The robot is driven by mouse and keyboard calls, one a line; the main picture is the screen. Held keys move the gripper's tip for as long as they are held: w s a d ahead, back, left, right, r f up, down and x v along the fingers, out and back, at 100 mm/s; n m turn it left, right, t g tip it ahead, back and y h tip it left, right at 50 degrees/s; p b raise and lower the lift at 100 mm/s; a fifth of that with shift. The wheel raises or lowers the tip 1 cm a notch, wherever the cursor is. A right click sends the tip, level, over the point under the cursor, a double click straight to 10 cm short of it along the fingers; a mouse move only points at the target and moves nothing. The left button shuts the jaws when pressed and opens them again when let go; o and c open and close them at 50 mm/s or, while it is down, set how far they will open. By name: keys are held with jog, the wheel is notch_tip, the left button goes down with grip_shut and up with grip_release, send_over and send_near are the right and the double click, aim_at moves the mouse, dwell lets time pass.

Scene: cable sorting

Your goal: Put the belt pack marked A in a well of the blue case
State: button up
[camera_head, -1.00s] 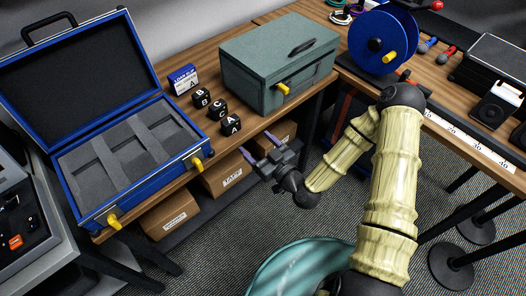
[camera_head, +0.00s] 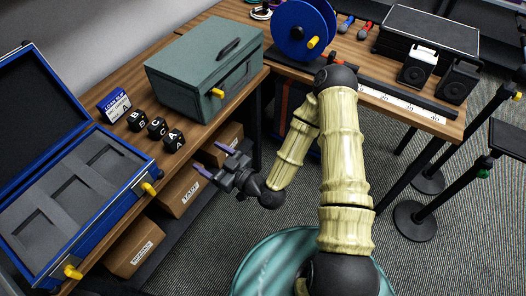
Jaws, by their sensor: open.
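The belt pack marked A (camera_head: 174,140) is a small black block with white letters. It stands on the wooden bench, nearest the bench's front edge in a row with the blocks marked C (camera_head: 157,128) and B (camera_head: 137,120). The blue case (camera_head: 118,212) lies open at the left, its lid up and partly out of frame. Its grey foam has wells (camera_head: 81,190) that look empty. My gripper (camera_head: 212,160) is open and empty, with purple-tipped fingers pointing left. It is in front of the bench edge, to the right of block A and apart from it.
A card (camera_head: 114,105) reading "loan slip" and A stands behind the blocks. A green metal box (camera_head: 190,88) stands to their right. A blue reel (camera_head: 302,30) is farther back. Cardboard boxes (camera_head: 181,190) sit on a shelf under the bench. Yellow latches stick out from the case front.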

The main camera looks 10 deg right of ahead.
jog(key=d+f+g+h, duration=0.1)
jog(key=d+g+h, duration=0.5)
jog(key=d+h, duration=0.45)
jog(key=s+d+r+m+g+h, duration=0.2)
jog(key=s+d+r+m+g, duration=0.1)
jog(key=s+d+r+m, duration=0.6)
notch_tip(320, 180, up, 3)
jog(key=shift+s+d+f+g+h, duration=0.15)
jog(key=shift+s+d+g+h, duration=0.35)
jog(key=shift+d, duration=0.7)
jog(key=c, duration=0.8)
jog(key=shift+c, duration=0.4)
